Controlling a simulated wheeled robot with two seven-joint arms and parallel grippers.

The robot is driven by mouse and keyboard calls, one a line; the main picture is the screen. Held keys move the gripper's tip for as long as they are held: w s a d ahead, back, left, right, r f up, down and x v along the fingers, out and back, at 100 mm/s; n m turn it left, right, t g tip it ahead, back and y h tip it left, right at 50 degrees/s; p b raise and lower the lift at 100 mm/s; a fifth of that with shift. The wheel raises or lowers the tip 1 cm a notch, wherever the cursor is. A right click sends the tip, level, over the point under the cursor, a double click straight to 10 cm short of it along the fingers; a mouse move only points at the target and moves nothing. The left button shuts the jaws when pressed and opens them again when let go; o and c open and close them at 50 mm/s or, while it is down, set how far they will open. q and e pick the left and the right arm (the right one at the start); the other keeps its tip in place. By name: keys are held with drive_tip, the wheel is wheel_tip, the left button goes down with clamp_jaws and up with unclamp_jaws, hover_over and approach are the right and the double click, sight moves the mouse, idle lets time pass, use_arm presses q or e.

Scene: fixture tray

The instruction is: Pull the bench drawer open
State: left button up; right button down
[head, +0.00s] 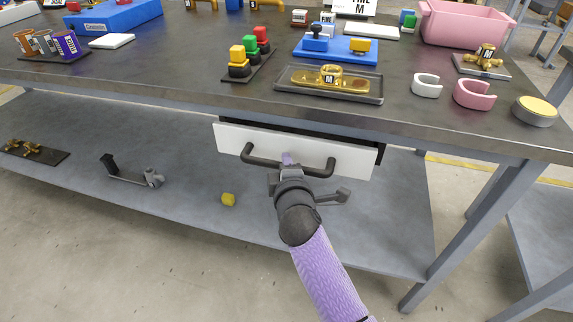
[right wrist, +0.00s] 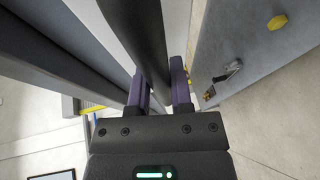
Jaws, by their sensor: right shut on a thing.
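The bench drawer has a white front (head: 235,137) and hangs under the dark bench top. It stands partly open, with a dark gap showing behind the top of its front. Its dark bar handle (head: 262,160) runs across the front; it also shows in the right wrist view (right wrist: 147,35). My right gripper (head: 288,161) is shut on the handle near its middle. In the right wrist view its purple fingers (right wrist: 160,90) lie on either side of the bar. The drawer's inside is mostly hidden. My left gripper is not in view.
The bench top (head: 170,75) holds a tray with a gold part (head: 331,77), coloured button stacks (head: 239,65), a pink bin (head: 465,25) and ring-shaped parts (head: 474,94). The lower shelf (head: 190,178) carries a yellow piece (head: 228,199). A bench leg (head: 470,230) stands at right.

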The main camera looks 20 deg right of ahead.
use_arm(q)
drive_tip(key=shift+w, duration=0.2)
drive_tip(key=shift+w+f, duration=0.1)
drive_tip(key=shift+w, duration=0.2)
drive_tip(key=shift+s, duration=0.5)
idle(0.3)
